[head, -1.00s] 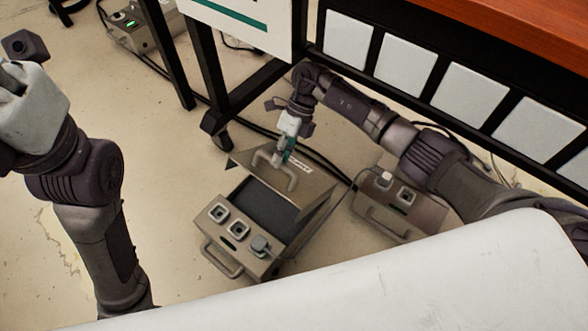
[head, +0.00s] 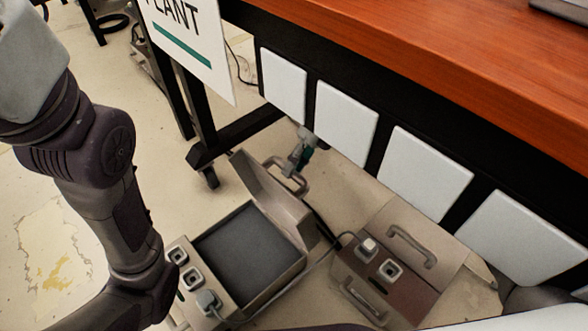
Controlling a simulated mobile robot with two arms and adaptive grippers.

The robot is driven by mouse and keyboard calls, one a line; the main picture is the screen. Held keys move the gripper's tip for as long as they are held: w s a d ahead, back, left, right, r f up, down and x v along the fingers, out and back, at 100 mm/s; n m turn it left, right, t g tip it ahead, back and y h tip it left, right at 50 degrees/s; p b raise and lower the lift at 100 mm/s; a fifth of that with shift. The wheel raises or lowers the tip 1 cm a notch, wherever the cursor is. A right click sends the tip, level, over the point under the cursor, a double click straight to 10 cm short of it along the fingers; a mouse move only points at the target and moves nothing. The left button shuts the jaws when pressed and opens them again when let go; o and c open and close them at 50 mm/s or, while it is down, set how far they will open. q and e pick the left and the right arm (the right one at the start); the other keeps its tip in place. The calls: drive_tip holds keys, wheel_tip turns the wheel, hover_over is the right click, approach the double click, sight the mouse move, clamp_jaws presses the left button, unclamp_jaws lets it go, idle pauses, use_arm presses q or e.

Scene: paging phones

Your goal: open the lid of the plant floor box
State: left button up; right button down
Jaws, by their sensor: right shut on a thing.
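The plant floor box is a beige metal box with sockets and a plug on its front panel (head: 195,280). It stands on the floor by the desk leg, under a sign reading "PLANT" (head: 195,45). Its lid (head: 270,195) is raised steeply at the far right side, and the dark inside (head: 248,250) is exposed. My right gripper (head: 294,168) is shut on the lid handle (head: 288,180) behind the raised lid. Most of my right arm is hidden by the desk. My left arm stands at the left; its gripper is out of view.
A second floor box (head: 395,265) with a brown panel and a closed, handled lid stands to the right. A wooden desk (head: 420,70) with hanging white panels (head: 345,115) overhangs the back. Cables run between the boxes. Bare floor (head: 60,230) lies at the left.

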drive_tip(key=shift+s+d+f, duration=0.1)
drive_tip(key=shift+f, duration=0.55)
drive_tip(key=c, duration=1.1)
unclamp_jaws()
drive_tip(key=shift+f, duration=0.1)
drive_tip(key=shift+o, duration=0.4)
drive_tip(key=shift+r, duration=0.25)
drive_tip(key=v, duration=1.1)
drive_tip(key=shift+w+r, duration=0.3)
drive_tip(key=shift+d, duration=0.1)
